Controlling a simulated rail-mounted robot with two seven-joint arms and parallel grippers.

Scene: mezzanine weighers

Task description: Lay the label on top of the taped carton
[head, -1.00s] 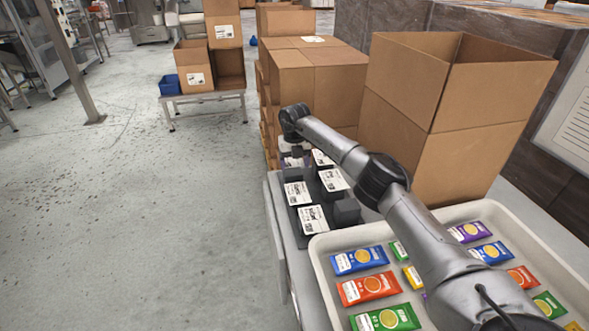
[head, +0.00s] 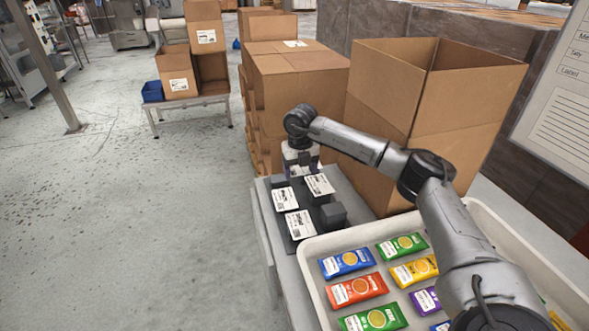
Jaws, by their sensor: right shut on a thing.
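My right gripper (head: 303,164) is low over the far end of a dark label holder (head: 332,214), pointing down. It is shut on a label, mostly hidden by the gripper and wrist. Three white printed labels lie on the holder: one at the left (head: 285,198), one in front (head: 300,224) and one at the right (head: 319,185). Closed brown cartons are stacked behind; the nearest top carton (head: 300,65) has a seam across its top. I cannot make out tape on it. My left gripper is not in view.
A cream tray (head: 312,262) of colourful packets is in front. A low bench (head: 190,101) with cartons and a blue bin (head: 152,91) stands back left. Open floor lies at left.

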